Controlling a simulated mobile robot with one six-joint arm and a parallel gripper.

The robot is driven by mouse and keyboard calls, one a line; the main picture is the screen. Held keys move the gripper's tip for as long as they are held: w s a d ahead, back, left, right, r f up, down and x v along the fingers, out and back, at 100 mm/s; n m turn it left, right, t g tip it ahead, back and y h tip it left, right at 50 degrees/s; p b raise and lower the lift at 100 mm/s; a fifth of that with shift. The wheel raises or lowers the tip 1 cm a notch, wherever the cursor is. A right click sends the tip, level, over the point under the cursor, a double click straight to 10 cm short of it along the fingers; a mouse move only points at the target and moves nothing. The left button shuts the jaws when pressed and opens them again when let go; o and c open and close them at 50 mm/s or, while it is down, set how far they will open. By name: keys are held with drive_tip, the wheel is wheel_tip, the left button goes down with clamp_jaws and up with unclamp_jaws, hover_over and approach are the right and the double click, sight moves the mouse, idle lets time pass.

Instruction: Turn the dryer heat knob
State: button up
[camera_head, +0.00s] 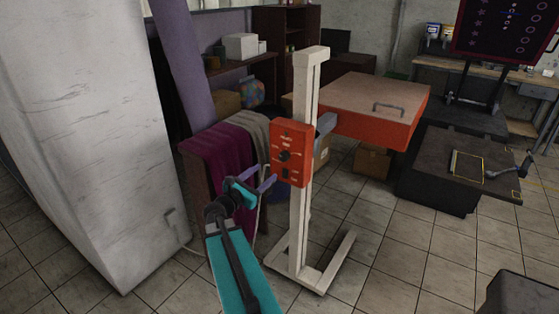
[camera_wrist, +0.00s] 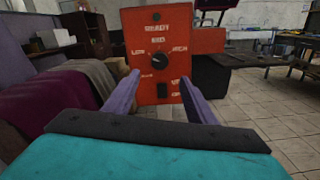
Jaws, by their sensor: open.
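The dryer's red control box (camera_head: 290,153) is mounted on a white upright post. Its black heat knob (camera_head: 285,156) sits in the middle of the panel. In the wrist view the knob (camera_wrist: 160,60) lies between the LOW and HIGH labels, with a black switch (camera_wrist: 162,90) below it. My gripper (camera_head: 262,180) is open and empty, just left of and below the knob in the head view. In the wrist view its two purple fingers (camera_wrist: 160,88) point at the panel, one to each side, with the knob above and between them. I cannot tell whether they touch the panel.
The red dryer head (camera_head: 365,110) extends right from the white post (camera_head: 302,215). A rack with purple and grey cloths (camera_head: 222,160) stands close left of my gripper. A white pillar (camera_head: 90,130) is further left.

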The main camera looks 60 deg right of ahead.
sight(283, 158)
drive_tip(key=shift+d+p, duration=1.75)
drive_tip(key=shift+d, duration=3.85)
drive_tip(key=c, duration=0.9)
drive_tip(key=shift+d, duration=0.35)
drive_tip(key=shift+c, duration=0.7)
drive_tip(key=shift+a, duration=0.3)
drive_tip(key=shift+f, duration=0.1)
